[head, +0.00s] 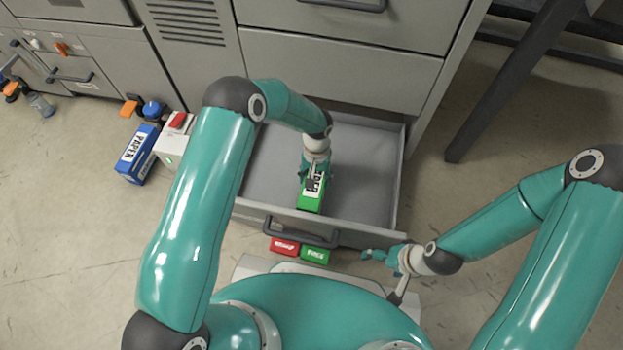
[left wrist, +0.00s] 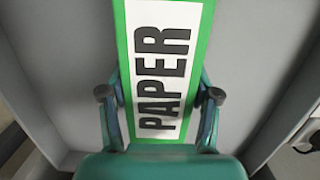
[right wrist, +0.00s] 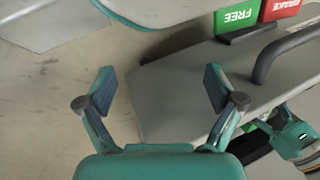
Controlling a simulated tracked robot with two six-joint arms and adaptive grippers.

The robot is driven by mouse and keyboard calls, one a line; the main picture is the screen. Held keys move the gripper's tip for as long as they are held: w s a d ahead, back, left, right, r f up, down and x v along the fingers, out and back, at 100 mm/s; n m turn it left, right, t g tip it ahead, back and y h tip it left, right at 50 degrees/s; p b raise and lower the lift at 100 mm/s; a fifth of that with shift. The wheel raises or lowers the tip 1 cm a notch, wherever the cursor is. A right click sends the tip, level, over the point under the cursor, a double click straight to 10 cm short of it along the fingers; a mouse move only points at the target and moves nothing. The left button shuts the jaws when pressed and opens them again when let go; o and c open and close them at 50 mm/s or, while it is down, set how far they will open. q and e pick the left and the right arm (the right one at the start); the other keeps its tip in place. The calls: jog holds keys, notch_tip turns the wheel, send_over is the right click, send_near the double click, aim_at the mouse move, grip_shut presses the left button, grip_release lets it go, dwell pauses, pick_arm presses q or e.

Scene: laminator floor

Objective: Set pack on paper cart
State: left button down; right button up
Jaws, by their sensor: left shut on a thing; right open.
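A green pack (head: 311,201) with a white label reading PAPER is inside the open grey drawer (head: 375,234). My left gripper (head: 315,172) reaches down into the drawer and is shut on the pack. In the left wrist view the pack (left wrist: 160,20) lies between the two fingers, its label facing the camera. Whether it touches the drawer floor I cannot tell. My right gripper (head: 376,255) is open and empty near the drawer's front right corner. It also shows open in the right wrist view (right wrist: 160,82). I cannot make out a paper cart.
A red BRAKE block (head: 284,246) and a green FREE block (head: 315,255) show just below the drawer handle (head: 300,237). A blue PAPER pack (head: 138,153) and a white box (head: 174,140) stand by the cabinet at left. A dark slanted leg (head: 510,80) rises at right.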

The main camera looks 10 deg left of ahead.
dwell(0.3)
pick_arm(q)
jog(key=shift+c, duration=1.2)
grip_release()
jog(key=shift+f, duration=0.1)
jog(key=r+p, duration=0.1)
jog(key=r, duration=0.3)
jog(key=w+r+p, duration=0.1)
jog(key=r+p, duration=0.1)
jog(key=r, duration=0.2)
jog(key=r+p, duration=0.2)
jog(key=r, duration=0.2)
jog(key=shift+w+a, duration=0.1)
jog(key=shift+w, duration=0.3)
